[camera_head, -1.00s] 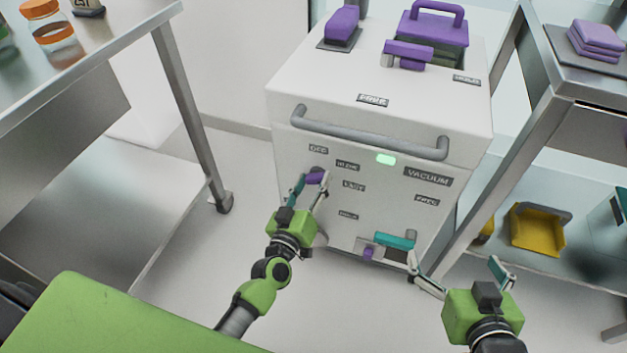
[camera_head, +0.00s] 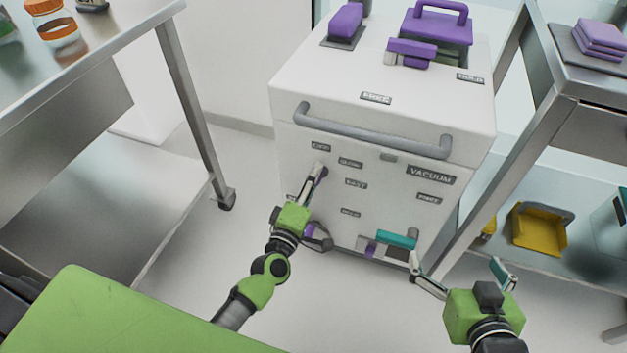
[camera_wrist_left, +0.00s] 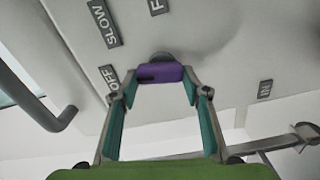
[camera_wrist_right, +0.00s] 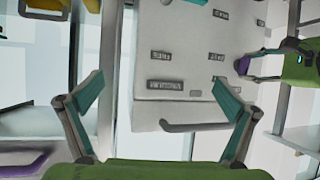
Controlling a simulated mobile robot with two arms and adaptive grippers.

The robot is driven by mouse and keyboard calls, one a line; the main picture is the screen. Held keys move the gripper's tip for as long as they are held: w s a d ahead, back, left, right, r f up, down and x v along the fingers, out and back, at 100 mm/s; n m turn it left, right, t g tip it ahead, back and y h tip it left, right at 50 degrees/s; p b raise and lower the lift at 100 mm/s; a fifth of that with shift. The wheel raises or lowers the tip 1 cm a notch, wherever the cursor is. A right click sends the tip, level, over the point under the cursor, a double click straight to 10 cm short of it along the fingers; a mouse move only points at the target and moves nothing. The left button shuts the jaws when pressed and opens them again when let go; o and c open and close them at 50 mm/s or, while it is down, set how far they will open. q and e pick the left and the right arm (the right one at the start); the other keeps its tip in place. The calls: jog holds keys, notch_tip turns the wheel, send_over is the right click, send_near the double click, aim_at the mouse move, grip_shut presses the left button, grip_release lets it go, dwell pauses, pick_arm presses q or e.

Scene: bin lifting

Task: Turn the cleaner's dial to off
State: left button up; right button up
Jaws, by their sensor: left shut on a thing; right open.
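The cleaner is a white box (camera_head: 385,100) with a dial on its front, near the upper left. The dial's purple grip shows in the left wrist view (camera_wrist_left: 160,73), near the OFF label (camera_wrist_left: 109,77). My left gripper (camera_head: 314,176) is shut on it, with a fingertip at each end of the bar. In the head view the fingers mostly hide the dial, just below the OFF label (camera_head: 321,147). The indicator lamp (camera_head: 391,157) is grey and unlit. My right gripper (camera_head: 456,263) is open and empty, right of the cleaner's lower front.
A grey bar handle (camera_head: 375,138) crosses the front above the dial. A teal handle (camera_head: 396,240) sits low on the front, near my right gripper. Metal tables stand left (camera_head: 190,100) and right (camera_head: 530,110). A yellow bin (camera_head: 538,230) is on the right lower shelf.

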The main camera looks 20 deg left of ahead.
pick_arm(q)
jog(key=shift+a+n, duration=0.1)
jog(key=shift+n, duration=1.1)
pick_arm(e)
jog(key=shift+w+a+r+t, duration=0.15)
jog(key=shift+w+r+t, duration=0.2)
jog(key=shift+r, duration=0.15)
jog(key=shift+w+a+r+t, duration=0.15)
jog(key=shift+w+r+t, duration=0.15)
jog(key=shift+r, duration=0.3)
pick_arm(q)
jog(key=o, duration=1.1)
jog(key=shift+s+f, duration=0.1)
jog(key=s, duration=1.1)
jog(key=shift+s+a, duration=0.2)
jog(key=shift+s, duration=0.2)
